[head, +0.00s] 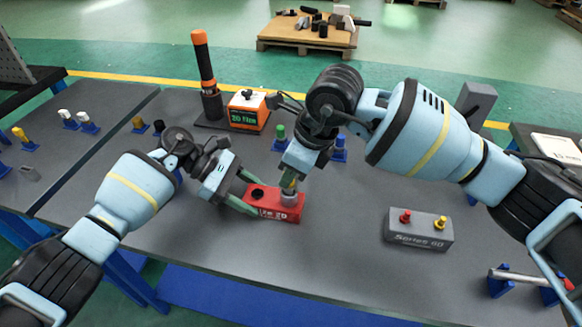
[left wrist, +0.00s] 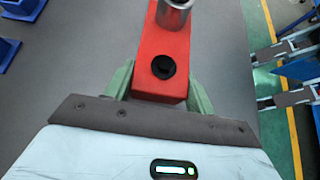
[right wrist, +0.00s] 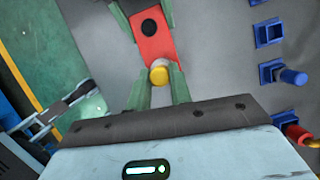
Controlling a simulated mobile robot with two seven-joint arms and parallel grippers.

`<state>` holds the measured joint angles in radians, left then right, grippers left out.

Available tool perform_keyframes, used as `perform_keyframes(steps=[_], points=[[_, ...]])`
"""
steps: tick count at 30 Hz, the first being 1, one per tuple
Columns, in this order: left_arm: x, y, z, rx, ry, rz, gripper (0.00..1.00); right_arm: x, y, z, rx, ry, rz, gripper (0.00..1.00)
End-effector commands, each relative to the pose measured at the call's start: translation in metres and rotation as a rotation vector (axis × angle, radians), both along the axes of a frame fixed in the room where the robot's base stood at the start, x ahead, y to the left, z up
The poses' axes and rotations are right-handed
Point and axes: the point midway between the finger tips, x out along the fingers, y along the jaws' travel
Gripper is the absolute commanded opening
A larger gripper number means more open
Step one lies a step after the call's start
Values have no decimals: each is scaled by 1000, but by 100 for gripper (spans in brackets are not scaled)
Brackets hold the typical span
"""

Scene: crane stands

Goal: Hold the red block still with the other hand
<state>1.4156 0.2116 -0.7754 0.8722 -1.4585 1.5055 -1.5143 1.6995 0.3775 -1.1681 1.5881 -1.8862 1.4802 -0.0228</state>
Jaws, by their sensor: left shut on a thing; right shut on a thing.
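The red block (head: 262,205) lies on the grey table (head: 330,255) in the middle of the head view. My left gripper (head: 249,196) is shut across its left end, one finger on each side. The left wrist view shows the block (left wrist: 160,45) between the green fingers, with an open black hole (left wrist: 163,67) near my gripper. A grey metal sleeve (head: 290,200) stands at the block's other end. My right gripper (head: 290,184) is above that end, shut on a yellow-topped piece (right wrist: 159,73). How deep this piece sits in the sleeve is hidden.
A grey block (head: 420,238) with a red and a yellow peg lies to the right. An orange display box (head: 248,112) and an orange-handled tool (head: 203,58) stand behind. Small blue holders (head: 338,155) stand behind my right gripper. The table front is clear.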

Motion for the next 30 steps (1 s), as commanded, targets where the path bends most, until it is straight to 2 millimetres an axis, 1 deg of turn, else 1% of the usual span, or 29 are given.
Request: perform_keyframes(steps=[29,30], points=[[0,0,1,-2,-2,0,24,0,0,-20,-2,2,0,0],[0,0,1,-2,-2,0,24,0,0,-19,-2,1,0,26]])
